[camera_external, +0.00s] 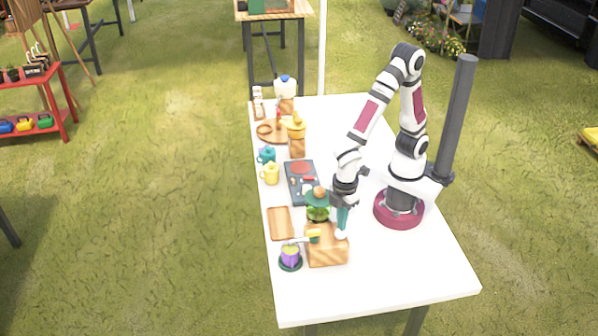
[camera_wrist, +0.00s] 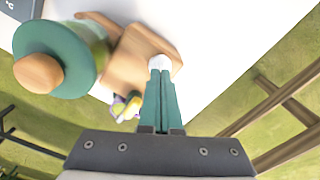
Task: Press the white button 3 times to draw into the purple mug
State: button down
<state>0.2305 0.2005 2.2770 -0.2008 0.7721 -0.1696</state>
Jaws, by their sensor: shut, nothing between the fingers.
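The white button (camera_external: 341,234) sits on top of a wooden dispenser block (camera_external: 327,254) near the front of the table. My gripper (camera_external: 342,226) is shut and empty, with its teal fingertips right at the button from above. In the wrist view the fingertips (camera_wrist: 160,72) overlap the white button (camera_wrist: 159,62); I cannot tell if they touch or press it. The purple mug (camera_external: 290,257) stands on a dark round base left of the block, below a yellow and green spout (camera_external: 313,235). In the wrist view the mug (camera_wrist: 118,108) is partly hidden.
A green jar with a wooden-knobbed lid (camera_external: 318,203) stands just behind the block. A wooden board (camera_external: 280,223), a dark panel (camera_external: 301,182), a yellow mug (camera_external: 271,174) and a teal mug (camera_external: 267,155) lie farther back. The table (camera_external: 400,275) is clear at the front right.

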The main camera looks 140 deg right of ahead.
notch_tip(320, 180, up, 6)
jog(key=s+a+r+m+y, duration=0.1)
jog(key=s+a+r, duration=0.1)
jog(key=s+a, duration=0.3)
jog(key=s+a+r+m, duration=0.1)
jog(key=s+a, duration=0.4)
jog(key=s, duration=0.5)
jog(key=shift+r+m+y, duration=0.3)
jog(key=shift+r+y, duration=0.05)
jog(key=shift+y, duration=0.05)
